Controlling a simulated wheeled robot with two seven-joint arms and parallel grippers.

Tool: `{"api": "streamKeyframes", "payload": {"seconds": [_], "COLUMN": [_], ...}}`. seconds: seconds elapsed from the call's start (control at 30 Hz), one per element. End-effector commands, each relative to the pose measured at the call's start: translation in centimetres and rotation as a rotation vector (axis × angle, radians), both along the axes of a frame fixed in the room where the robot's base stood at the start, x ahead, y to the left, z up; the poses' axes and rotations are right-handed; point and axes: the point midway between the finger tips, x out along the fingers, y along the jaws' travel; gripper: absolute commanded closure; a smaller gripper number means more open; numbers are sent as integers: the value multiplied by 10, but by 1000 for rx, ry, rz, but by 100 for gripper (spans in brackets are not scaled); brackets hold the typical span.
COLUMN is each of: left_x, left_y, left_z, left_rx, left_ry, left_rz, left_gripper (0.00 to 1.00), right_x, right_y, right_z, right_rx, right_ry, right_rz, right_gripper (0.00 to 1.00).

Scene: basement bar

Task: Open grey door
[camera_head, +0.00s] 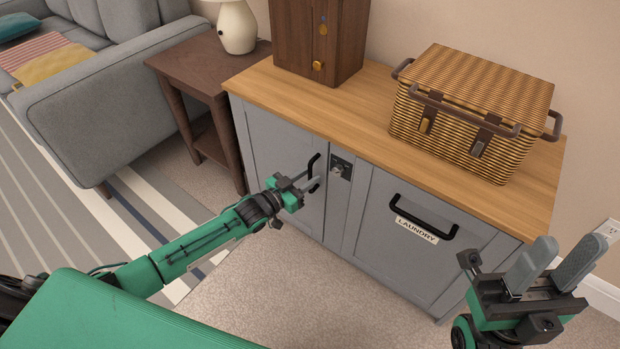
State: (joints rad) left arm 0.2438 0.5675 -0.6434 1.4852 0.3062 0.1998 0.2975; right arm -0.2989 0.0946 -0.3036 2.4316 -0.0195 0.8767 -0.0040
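The grey door (283,165) is the left front panel of a low grey cabinet and appears closed. Its black bar handle (313,161) is upright near the door's right edge. My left gripper (312,178) is at this handle, its two fingers spread and pointing at the door. The fingers overlap the handle's lower part in the picture; I cannot tell whether they touch it. My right gripper (553,262) is open and empty at the lower right, in front of the cabinet's right end and away from the door.
A grey front labelled LAUNDRY (417,229) has a black handle (423,220). A metal lock plate (341,168) sits between the fronts. A wicker basket (470,115) and wooden box (318,40) stand on top. A side table (190,72) adjoins the left side. The carpet in front is clear.

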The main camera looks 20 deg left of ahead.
Motion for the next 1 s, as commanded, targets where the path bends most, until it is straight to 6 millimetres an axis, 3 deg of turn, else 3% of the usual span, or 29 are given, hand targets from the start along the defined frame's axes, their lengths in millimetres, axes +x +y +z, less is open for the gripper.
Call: {"api": "streamKeyframes", "payload": {"seconds": [0.47, 0.6, 0.63, 1.0], "left_x": [11, 11, 11, 4], "left_y": [-7, -7, -7, -4], "left_z": [0, 0, 0, 1], "left_rx": [1, 1, 1, 2], "left_ry": [1, 1, 1, 0], "left_rz": [0, 0, 0, -14], "left_gripper": [70, 98, 100, 100], "right_x": [-1, -1, -1, 0], "right_y": [0, 0, 0, 0], "right_z": [2, 2, 2, 4], "right_rx": [1, 1, 1, 1], "right_ry": [-13, -12, -12, -12], "right_rz": [1, 2, 2, 1], "right_gripper": [64, 64, 64, 64]}}
